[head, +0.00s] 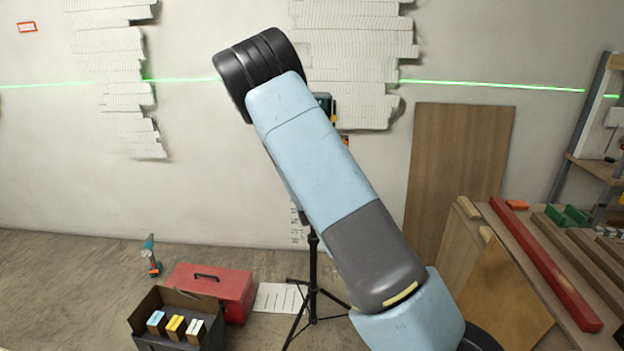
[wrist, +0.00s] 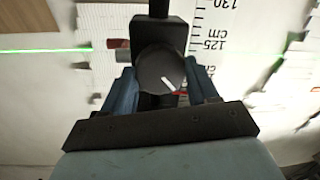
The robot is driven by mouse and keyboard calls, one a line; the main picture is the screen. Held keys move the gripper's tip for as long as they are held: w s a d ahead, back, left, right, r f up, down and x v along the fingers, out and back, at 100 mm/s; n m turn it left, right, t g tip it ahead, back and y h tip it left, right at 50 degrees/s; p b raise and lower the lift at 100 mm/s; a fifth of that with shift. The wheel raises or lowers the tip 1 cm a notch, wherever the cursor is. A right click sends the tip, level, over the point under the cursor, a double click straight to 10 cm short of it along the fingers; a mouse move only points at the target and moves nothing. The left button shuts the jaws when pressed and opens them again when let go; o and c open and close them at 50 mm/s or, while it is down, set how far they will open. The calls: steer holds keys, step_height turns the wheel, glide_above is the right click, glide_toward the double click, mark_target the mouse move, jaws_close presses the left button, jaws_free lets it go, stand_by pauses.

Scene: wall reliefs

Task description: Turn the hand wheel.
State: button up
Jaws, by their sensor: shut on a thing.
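The hand wheel (wrist: 152,66) is a small dark round knob with a white pointer line, in the middle of the wrist view. The line slants toward the lower right. The wheel sits in front of a black block on a dark upright post (wrist: 158,8). My gripper (wrist: 160,72) has its two blue fingers on either side of the wheel and is shut on it. The exact contact is partly hidden behind the wheel. In the head view my arm hides the gripper and the wheel.
A black tripod (head: 313,270) stands behind my arm, with part of a teal and black device (head: 325,104) above. A red toolbox (head: 232,285), an open box (head: 150,300) and a drill (head: 151,256) are on the floor. A workbench (head: 540,250) stands at right.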

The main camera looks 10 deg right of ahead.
steer(key=shift+s+f+m, duration=0.1)
steer(key=shift+f+m, duration=0.1)
steer(key=shift+m, duration=0.9)
steer(key=o, duration=0.8)
steer(key=shift+o, duration=1.2)
steer(key=shift+r, duration=0.1)
steer(key=v, duration=1.3)
steer(key=shift+s+f, duration=0.25)
steer(key=shift+s, duration=0.05)
steer(key=shift+r, duration=0.1)
